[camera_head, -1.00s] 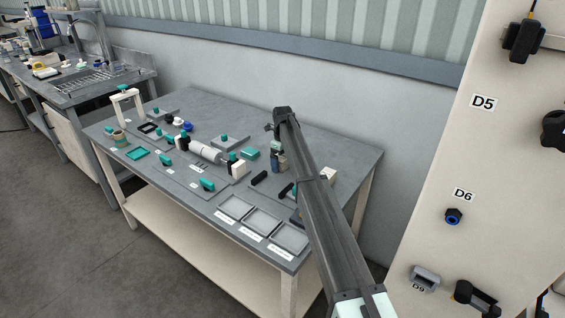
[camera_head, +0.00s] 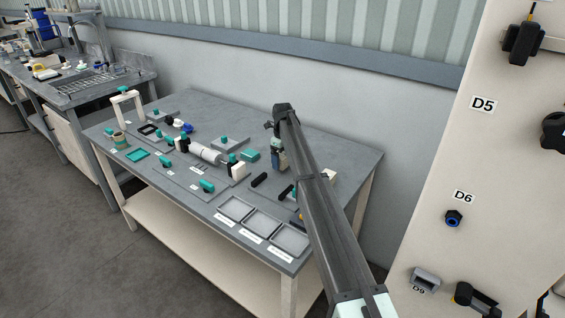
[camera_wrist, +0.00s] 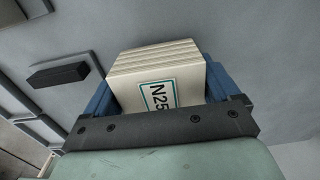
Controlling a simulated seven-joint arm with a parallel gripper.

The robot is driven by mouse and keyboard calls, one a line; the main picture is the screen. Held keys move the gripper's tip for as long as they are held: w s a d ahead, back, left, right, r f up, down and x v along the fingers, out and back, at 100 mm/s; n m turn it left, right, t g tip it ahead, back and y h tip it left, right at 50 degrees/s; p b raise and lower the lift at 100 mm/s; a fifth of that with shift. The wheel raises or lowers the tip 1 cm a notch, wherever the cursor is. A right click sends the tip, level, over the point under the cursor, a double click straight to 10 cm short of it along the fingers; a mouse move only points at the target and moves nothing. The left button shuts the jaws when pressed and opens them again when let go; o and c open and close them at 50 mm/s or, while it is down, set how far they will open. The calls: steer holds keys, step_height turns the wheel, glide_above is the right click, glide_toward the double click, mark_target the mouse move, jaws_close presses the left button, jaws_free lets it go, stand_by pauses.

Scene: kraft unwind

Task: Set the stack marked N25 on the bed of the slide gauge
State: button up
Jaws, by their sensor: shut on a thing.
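The stack marked N25 (camera_wrist: 155,75) is a block of several cream layers with a white label in the wrist view. My gripper (camera_wrist: 162,88) is shut on it, with a blue finger on each side. In the head view my gripper (camera_head: 278,158) hangs over the right part of the grey table, beside my dark arm. I cannot tell for sure which thing is the slide gauge; my arm hides part of the table's right side.
Three shallow grey trays (camera_head: 262,222) line the table's front edge. A dark bar (camera_head: 259,180) lies left of my gripper and also shows in the wrist view (camera_wrist: 58,75). A teal block (camera_head: 250,155) and a pale roller (camera_head: 206,152) stand further left. The back right of the table is clear.

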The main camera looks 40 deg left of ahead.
steer(key=r, duration=0.7)
steer(key=shift+s+a+r, duration=0.4)
steer(key=s+d, duration=0.2)
steer(key=s, duration=0.6)
glide_toward(272, 188)
steer(key=shift+f, duration=1.8)
steer(key=shift+f, duration=1.5)
stand_by(0.6)
steer(key=o, duration=0.8)
steer(key=shift+r, duration=0.1)
